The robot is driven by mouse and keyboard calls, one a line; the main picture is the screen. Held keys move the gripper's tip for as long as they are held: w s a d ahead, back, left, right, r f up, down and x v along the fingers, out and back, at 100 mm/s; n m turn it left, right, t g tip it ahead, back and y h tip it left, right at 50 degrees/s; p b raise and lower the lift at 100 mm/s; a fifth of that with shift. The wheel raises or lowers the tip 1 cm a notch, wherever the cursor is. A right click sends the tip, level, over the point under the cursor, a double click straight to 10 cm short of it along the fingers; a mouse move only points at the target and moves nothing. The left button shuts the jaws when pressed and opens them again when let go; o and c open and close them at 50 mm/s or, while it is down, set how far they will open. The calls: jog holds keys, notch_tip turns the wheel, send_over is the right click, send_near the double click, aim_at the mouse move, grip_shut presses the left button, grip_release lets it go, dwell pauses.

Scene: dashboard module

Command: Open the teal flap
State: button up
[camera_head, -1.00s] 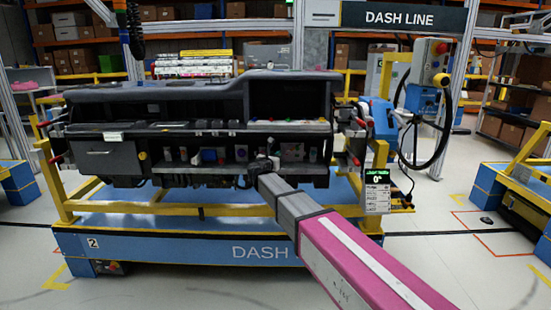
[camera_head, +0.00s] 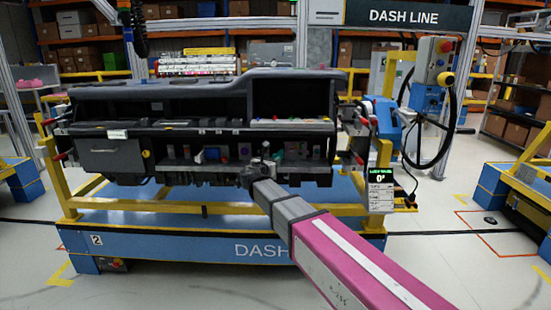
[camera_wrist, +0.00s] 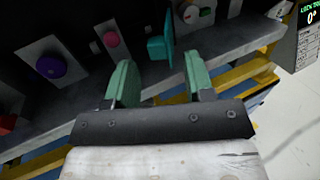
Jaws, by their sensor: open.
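The teal flap (camera_wrist: 168,34) is in the upper middle of the wrist view, a thin upright plate seen nearly edge-on, with a teal block (camera_wrist: 156,48) beside it on the left. In the head view a small teal patch (camera_head: 278,155) shows on the lower shelf of the dashboard, just right of my gripper's end. My gripper (camera_wrist: 160,76) is open, with green-padded fingers apart and nothing between them. The flap lies beyond the fingertips, and I see no contact. In the head view my gripper (camera_head: 257,164) is at the lower shelf, its fingers too small to make out.
A purple knob (camera_wrist: 50,67) and a pink knob (camera_wrist: 111,39) are left of the flap; a white dial plate (camera_wrist: 192,12) is right of it. The dashboard's dark shelf edge (camera_wrist: 232,52) runs below them.

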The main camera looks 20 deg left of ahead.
jog(key=shift+s+a, duration=0.2)
jog(key=shift+s, duration=0.8)
jog(key=shift+s+a, duration=0.15)
jog(key=shift+s, duration=0.85)
